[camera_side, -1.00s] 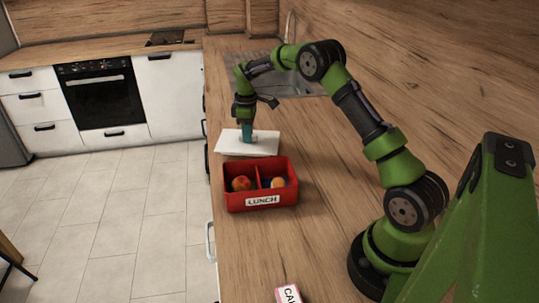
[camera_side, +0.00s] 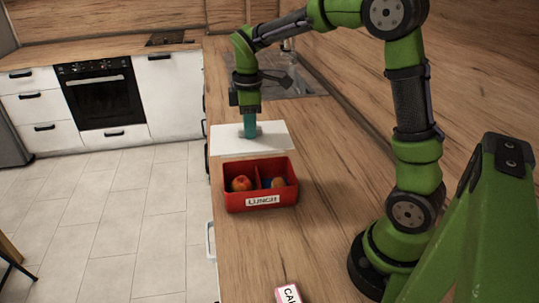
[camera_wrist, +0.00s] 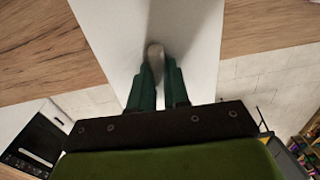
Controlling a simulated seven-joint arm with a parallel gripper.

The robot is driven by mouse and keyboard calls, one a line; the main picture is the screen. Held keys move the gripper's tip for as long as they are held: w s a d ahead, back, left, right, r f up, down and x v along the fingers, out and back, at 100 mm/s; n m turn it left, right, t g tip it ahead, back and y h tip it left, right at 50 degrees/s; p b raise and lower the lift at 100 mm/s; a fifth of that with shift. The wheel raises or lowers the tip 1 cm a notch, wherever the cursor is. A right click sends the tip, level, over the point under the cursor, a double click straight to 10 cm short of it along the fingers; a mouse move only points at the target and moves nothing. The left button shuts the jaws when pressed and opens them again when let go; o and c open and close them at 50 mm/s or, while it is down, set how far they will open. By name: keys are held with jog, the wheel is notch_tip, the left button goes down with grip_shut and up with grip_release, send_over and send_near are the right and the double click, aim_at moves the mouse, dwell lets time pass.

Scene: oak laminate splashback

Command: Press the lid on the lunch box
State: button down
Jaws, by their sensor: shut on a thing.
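The red lunch box (camera_side: 262,200) stands open on the wooden counter, with a "LUNCH" label on its front and a divider inside. A reddish fruit (camera_side: 241,183) lies in its left compartment and a smaller round item (camera_side: 278,183) in its right one. The white flat lid (camera_side: 275,135) is just behind the box and appears raised off the counter, roughly level. My gripper (camera_side: 249,134) points down and is shut on the lid's small grey knob (camera_wrist: 154,52). The lid (camera_wrist: 190,35) also shows in the wrist view, between and beyond my fingers.
A pink and white carton (camera_side: 288,294) marked "CA..." is at the front edge of the picture. A sink (camera_side: 300,84) lies behind the lid. The counter's left edge drops to the tiled floor. Bare counter (camera_side: 250,250) lies in front of the box.

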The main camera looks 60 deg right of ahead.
aim_at(258, 140)
jog(key=s, duration=0.1)
jog(key=s+f, duration=0.1)
jog(key=shift+s+a+f, duration=0.15)
jog(key=shift+s+a, duration=0.15)
jog(key=shift+a, duration=0.05)
jog(key=shift+s+f, duration=0.15)
jog(key=shift+f, duration=3.5)
jog(key=shift+f, duration=0.65)
jog(key=c, duration=0.5)
grip_release()
jog(key=shift+c, duration=0.2)
jog(key=shift+r, duration=0.1)
jog(key=shift+r, duration=3.45)
